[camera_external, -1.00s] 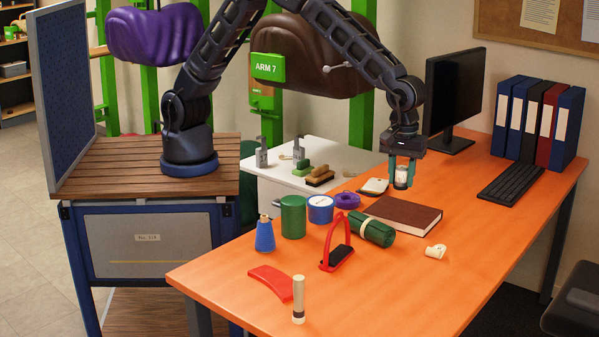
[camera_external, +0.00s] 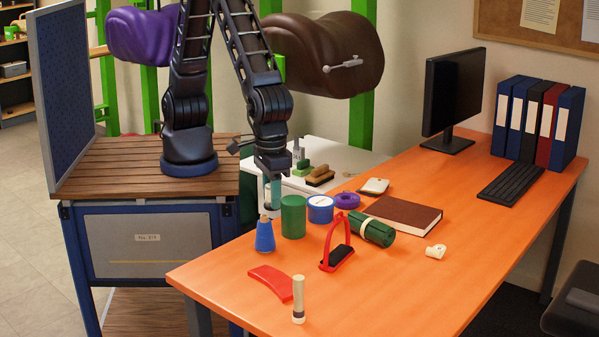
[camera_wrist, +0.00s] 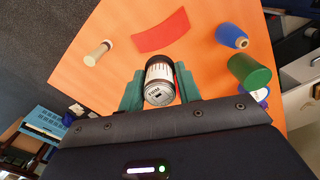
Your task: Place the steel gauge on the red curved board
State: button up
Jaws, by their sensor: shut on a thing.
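The steel gauge (camera_wrist: 158,86) is a short metal cylinder with a white printed band and a dark far end. My gripper (camera_wrist: 160,90) is shut on it, one teal finger on each side. The red curved board (camera_external: 271,282) lies flat near the table's front left edge, apart from my gripper. It also shows in the wrist view (camera_wrist: 161,31), beyond the gauge, with nothing on it.
A blue bottle (camera_external: 265,237) and a green cylinder (camera_external: 293,217) stand behind the board. A red stirrup (camera_external: 337,250), green roll (camera_external: 371,229) and brown book (camera_external: 404,214) lie further right.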

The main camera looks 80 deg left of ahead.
aim_at(274, 280)
notch_tip(274, 280, down, 20)
jog(key=shift+r, duration=0.1)
dwell(0.5)
jog(key=o, duration=1.2)
